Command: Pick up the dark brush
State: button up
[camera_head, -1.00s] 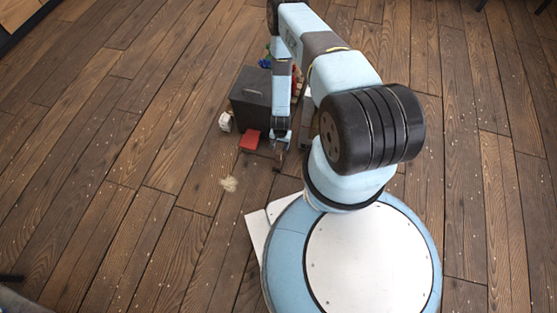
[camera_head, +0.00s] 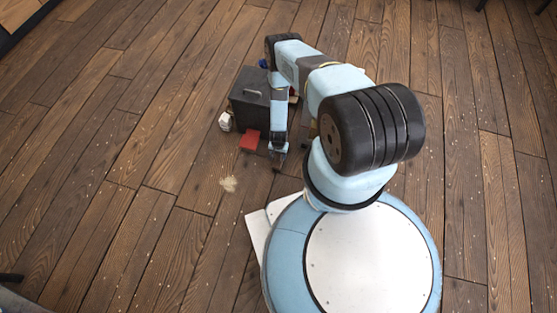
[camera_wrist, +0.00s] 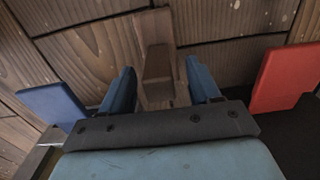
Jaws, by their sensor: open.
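In the wrist view a brown, wood-like piece with a darker brown block on it (camera_wrist: 157,62) lies between my fingers; it looks like the dark brush. My gripper (camera_wrist: 162,88) is open, with one blue finger on each side of this piece. I cannot tell whether either finger touches it. In the head view my gripper (camera_head: 278,157) is low over the floor, just right of a red block, and the brush cannot be made out there.
A dark box with a handle (camera_head: 249,99) stands beside my forearm. A red block (camera_head: 250,140) and a small white item (camera_head: 225,122) sit by it. A blue panel (camera_wrist: 53,105) shows left in the wrist view. A beige patch (camera_head: 229,184) lies on otherwise clear floor.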

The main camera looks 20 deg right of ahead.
jog(key=shift+f, duration=0.75)
grip_shut()
